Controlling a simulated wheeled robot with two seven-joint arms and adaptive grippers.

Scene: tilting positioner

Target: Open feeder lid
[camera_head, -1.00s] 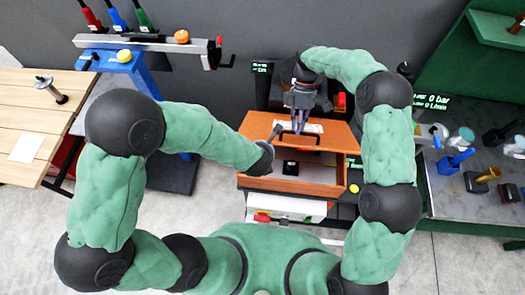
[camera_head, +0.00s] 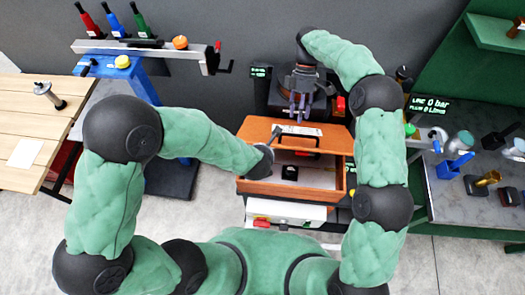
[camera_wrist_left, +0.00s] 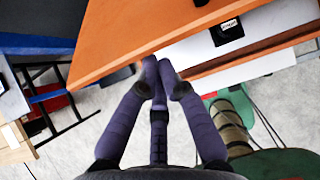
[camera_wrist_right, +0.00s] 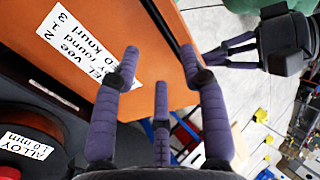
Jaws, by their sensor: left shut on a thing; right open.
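The feeder is an orange-brown box (camera_head: 320,199) in the middle of the head view. Its orange lid (camera_head: 258,128) is tilted up, leaving the front open, with a pale interior and a small black block (camera_head: 290,173) inside. The lid carries a white label and a black handle (camera_head: 298,146).
A blue stand with a metal beam (camera_head: 150,48) is at the back left, by a wooden table (camera_head: 25,115). A grey bench (camera_head: 460,205) with tools and cups is at the right. Round labelled stock (camera_wrist_right: 25,145) lies beside the lid in the right wrist view.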

